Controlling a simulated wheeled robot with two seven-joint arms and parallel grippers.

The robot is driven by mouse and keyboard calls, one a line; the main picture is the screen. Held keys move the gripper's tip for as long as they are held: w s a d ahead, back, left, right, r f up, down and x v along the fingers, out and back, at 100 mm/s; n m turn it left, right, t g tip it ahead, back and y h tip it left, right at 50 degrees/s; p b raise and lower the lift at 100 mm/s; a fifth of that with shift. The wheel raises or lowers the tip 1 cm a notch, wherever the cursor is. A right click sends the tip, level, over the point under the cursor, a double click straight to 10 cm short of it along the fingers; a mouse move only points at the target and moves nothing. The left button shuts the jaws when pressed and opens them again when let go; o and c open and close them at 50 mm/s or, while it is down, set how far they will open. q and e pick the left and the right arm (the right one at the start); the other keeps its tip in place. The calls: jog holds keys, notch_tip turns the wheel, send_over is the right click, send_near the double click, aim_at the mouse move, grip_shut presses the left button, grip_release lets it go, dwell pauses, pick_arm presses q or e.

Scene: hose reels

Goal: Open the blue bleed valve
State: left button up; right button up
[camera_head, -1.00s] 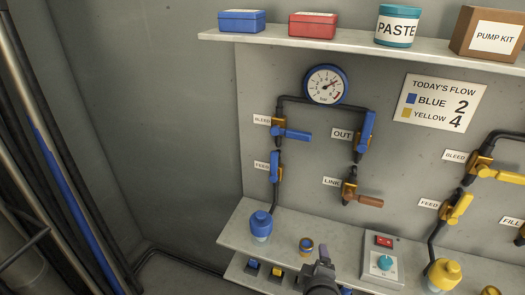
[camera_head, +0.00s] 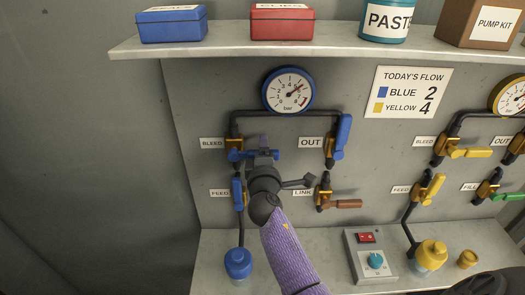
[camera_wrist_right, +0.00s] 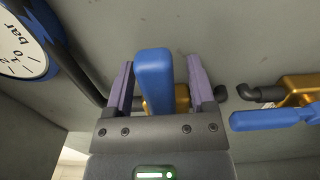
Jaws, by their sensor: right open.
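The blue bleed valve (camera_head: 235,146), with a brass body and a blue lever, is on the wall panel beside the BLEED label. Its lever lies crosswise to the pipe, pointing right. My right gripper (camera_head: 263,153) is at the lever, hiding part of it. In the right wrist view, the blue lever (camera_wrist_right: 154,82) stands between the two spread fingers of my gripper (camera_wrist_right: 160,85), with small gaps visible on both sides. My left gripper is not in view.
The blue feed valve lever (camera_head: 238,194) is just below, lined up with its pipe. The brown-handled link valve (camera_head: 345,203) and blue out valve lever (camera_head: 343,137) are to the right. A pressure gauge (camera_head: 288,90) is above, under a shelf (camera_head: 330,40).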

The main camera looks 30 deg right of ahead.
jog(key=shift+w+d, duration=0.15)
jog(key=shift+w, duration=0.15)
grip_shut()
dwell(1.3)
